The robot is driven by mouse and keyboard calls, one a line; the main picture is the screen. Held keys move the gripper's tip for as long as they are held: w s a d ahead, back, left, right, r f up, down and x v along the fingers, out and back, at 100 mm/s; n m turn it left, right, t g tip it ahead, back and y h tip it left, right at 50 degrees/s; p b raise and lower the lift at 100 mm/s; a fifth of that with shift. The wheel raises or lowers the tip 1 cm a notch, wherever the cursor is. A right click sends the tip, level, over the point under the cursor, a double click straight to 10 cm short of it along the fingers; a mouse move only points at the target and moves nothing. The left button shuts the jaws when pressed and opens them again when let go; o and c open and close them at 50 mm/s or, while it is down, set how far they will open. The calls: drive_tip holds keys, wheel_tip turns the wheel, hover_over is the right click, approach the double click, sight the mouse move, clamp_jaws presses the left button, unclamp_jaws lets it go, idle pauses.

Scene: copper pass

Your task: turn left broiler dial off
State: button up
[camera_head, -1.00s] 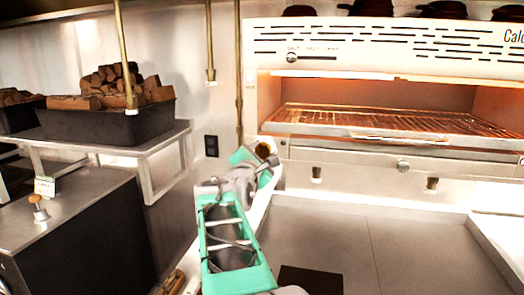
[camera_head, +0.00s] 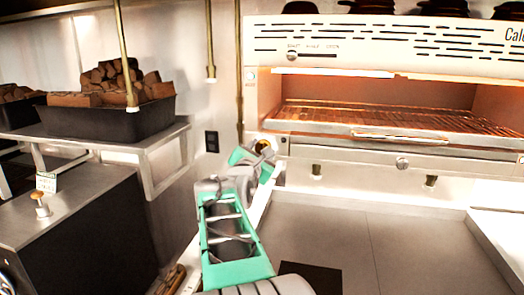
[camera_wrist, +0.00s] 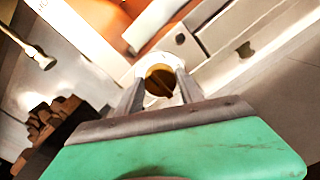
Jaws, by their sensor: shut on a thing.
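The broiler (camera_head: 385,60) stands at the upper right of the head view, its inside glowing orange. The left broiler dial (camera_wrist: 159,80) shows in the wrist view as a round brass-coloured knob with a dark bar across it, in a pale round mount. My gripper (camera_wrist: 160,88) has one grey finger on each side of the knob and is shut on it. In the head view my gripper (camera_head: 262,150) is at the broiler's lower left corner, and my arm hides part of that corner.
A shelf (camera_head: 150,142) with a black bin of wood (camera_head: 110,122) stands on the left. Brass pipes (camera_head: 238,70) hang by the wall. The steel counter (camera_head: 340,230) below the broiler is mostly clear.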

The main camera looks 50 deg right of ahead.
drive_tip(key=o, duration=1.4)
drive_tip(key=b+v, duration=0.2)
drive_tip(key=v, duration=0.6)
drive_tip(key=shift+d, duration=0.1)
